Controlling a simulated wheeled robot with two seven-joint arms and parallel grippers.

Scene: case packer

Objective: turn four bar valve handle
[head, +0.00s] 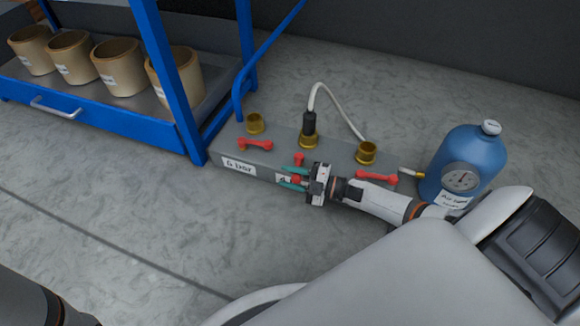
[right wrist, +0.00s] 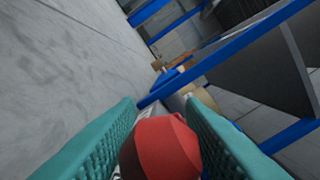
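A grey valve block (head: 225,167) lies on the floor with several brass ports and red bar handles. The left handle (head: 255,144) is above a "6 bar" label (head: 239,166). The right handle (head: 376,177) is near the blue bottle. The middle red handle (head: 299,158) points toward the block's front edge; the label below it is mostly hidden by my gripper. My right gripper (head: 291,179) has its teal fingers on both sides of this handle's end. In the right wrist view the red handle end (right wrist: 160,148) fills the space between the fingers. My left gripper is not in view.
A white hose (head: 333,92) arches from the black plug in the middle port. A blue gas bottle (head: 468,150) with a gauge stands right of the block. A blue-framed rack (head: 169,70) with several tan pots stands at left. The front floor is clear.

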